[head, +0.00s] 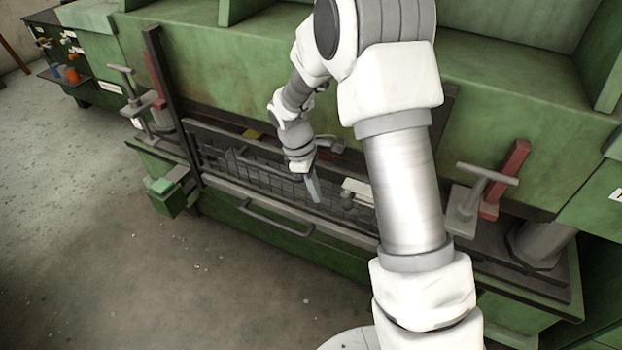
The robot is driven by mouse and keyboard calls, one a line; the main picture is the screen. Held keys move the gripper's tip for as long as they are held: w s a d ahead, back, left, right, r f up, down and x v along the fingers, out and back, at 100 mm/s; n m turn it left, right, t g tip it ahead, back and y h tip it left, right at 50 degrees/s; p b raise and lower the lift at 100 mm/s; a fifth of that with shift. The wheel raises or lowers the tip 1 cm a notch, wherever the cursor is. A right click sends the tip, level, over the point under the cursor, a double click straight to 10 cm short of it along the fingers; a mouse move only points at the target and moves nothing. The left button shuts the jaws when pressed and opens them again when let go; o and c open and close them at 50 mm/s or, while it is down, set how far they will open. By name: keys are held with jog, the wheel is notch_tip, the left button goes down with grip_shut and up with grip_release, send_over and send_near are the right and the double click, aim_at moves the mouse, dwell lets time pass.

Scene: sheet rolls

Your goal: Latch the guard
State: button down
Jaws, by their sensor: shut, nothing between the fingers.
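The guard (235,160) is a dark wire-mesh panel in a grey frame, set along the front of the green machine. My gripper (314,192) is in front of the mesh, right of its middle, pointing down, and it is shut and empty. I cannot tell whether it touches the mesh. A pale block with a small dark knob (348,198) sits just right of my gripper; I cannot tell if it is the latch. My arm hides the right part of the guard.
T-shaped grey handles stand at the left (133,90) and right (482,180), each beside a red lever. A green box (165,188) juts out at the left. The floor in front is clear.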

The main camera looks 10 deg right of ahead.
aim_at(349, 204)
jog(key=shift+s+d+f, duration=0.1)
jog(key=shift+s+d, duration=0.2)
jog(key=shift+d, duration=0.35)
jog(key=shift+s+d+f, duration=0.1)
jog(key=shift+s+d, duration=0.15)
jog(key=shift+d, duration=0.4)
jog(key=shift+s+d, duration=0.3)
jog(key=shift+d, duration=0.35)
jog(key=s+d, duration=0.1)
jog(key=d, duration=0.1)
jog(key=s+d, duration=0.1)
jog(key=shift+s+d, duration=0.35)
jog(key=shift+s, duration=0.05)
jog(key=shift+w+a+f, duration=0.1)
jog(key=shift+a, duration=0.15)
jog(key=w+a+r+p, duration=0.2)
jog(key=a+r, duration=0.3)
jog(key=r, duration=0.4)
jog(key=shift+w+a, duration=0.2)
jog(key=shift+w, duration=0.05)
